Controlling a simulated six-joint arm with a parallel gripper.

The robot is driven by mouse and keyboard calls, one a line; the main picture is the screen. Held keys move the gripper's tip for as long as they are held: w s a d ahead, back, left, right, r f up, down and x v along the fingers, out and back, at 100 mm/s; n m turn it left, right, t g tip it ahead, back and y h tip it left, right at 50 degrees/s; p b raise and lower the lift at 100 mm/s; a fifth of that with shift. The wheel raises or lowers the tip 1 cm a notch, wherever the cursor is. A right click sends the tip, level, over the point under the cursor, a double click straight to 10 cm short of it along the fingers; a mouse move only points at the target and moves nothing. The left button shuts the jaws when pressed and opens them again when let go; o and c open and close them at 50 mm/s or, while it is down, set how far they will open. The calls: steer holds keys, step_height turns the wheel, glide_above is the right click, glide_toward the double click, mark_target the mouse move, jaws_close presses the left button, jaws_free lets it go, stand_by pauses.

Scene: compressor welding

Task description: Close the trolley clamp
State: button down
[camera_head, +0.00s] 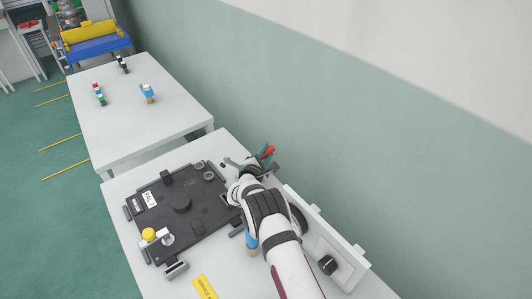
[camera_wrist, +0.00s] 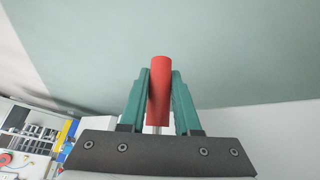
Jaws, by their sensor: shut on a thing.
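My gripper (camera_head: 264,157) is over the far right corner of the near table, beside the black fixture plate (camera_head: 185,205). Its teal fingers are shut on a red cylindrical handle (camera_wrist: 159,90), which stands between them in the wrist view. The handle also shows as a small red piece (camera_head: 268,152) in the head view. A grey metal lever or bracket (camera_head: 232,163) lies just left of the gripper at the plate's corner. My wrist hides most of the clamp under the handle, so its position cannot be made out.
A white panel (camera_head: 328,240) with a black knob stands right of my arm. A second table (camera_head: 125,120) with small coloured parts is behind. The wall (camera_head: 340,110) is close on the right.

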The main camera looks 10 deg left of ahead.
steer(key=r+t, duration=0.1)
steer(key=r+n+t, duration=0.1)
steer(key=s+a+r+n+t, duration=0.1)
steer(key=shift+r+t+h, duration=0.3)
steer(key=shift+t+h, duration=0.1)
steer(key=c, duration=0.6)
jaws_free()
steer(key=shift+s, duration=0.15)
steer(key=v, duration=0.7)
steer(key=shift+s, duration=0.15)
steer(key=shift+c, duration=0.4)
